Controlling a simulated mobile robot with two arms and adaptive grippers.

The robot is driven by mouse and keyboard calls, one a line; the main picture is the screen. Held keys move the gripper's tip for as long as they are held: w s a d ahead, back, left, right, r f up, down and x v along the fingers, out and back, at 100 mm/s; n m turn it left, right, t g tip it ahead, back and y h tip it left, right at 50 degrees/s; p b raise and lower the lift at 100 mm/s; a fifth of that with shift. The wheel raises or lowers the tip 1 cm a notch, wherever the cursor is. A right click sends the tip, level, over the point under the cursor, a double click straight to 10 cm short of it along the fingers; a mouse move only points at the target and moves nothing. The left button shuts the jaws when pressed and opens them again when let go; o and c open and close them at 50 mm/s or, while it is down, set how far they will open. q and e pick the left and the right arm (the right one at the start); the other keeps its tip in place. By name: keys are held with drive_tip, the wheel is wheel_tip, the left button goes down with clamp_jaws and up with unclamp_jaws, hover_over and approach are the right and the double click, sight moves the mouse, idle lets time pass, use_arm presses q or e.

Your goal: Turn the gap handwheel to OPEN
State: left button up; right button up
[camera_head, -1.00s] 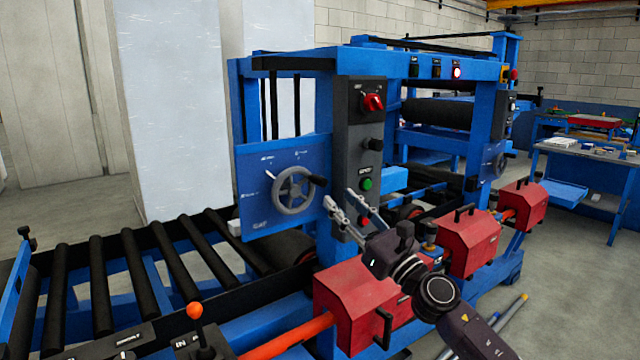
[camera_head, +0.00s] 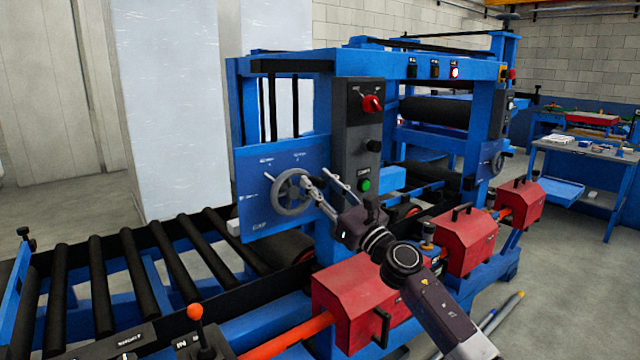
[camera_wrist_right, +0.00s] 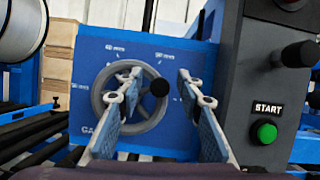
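The gap handwheel (camera_head: 292,192) is a grey spoked wheel on a blue panel (camera_head: 262,172) with printed marks. In the right wrist view the handwheel (camera_wrist_right: 102,100) shows with its black knob (camera_wrist_right: 160,87) at the right of the rim. My right gripper (camera_head: 321,181) is at the wheel's right side in the head view. In the right wrist view its two fingers (camera_wrist_right: 160,88) are spread apart, with the knob showing between the tips. I cannot tell whether they touch it. My left gripper is not in view.
A grey control box with a red switch (camera_head: 371,104) and a green START button (camera_head: 366,186) stands right of the wheel, close to my right gripper. Red housings (camera_head: 362,300) lie below my arm. A black roller conveyor (camera_head: 103,270) extends at left.

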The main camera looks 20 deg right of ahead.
drive_tip(key=shift+c, duration=0.7)
clamp_jaws()
